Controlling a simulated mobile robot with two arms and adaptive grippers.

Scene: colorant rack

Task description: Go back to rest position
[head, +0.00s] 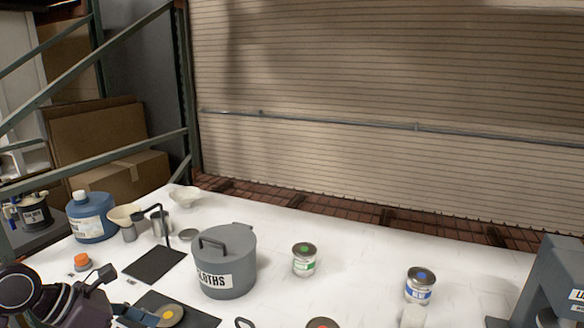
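My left arm comes in at the lower left corner of the head view. Its gripper (135,316) is cut off by the bottom edge, so whether it is open or shut does not show. It is close to a yellow-topped round item (169,315) on a dark mat (203,319); I cannot tell if they touch. My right gripper is not in view.
On the white table (350,235) stand a grey CLOTHS bin (224,262), a green-dotted can (304,259), a blue-dotted can (420,285) and a blue jug (90,217). A grey machine (555,285) is at right. The table's back middle is clear.

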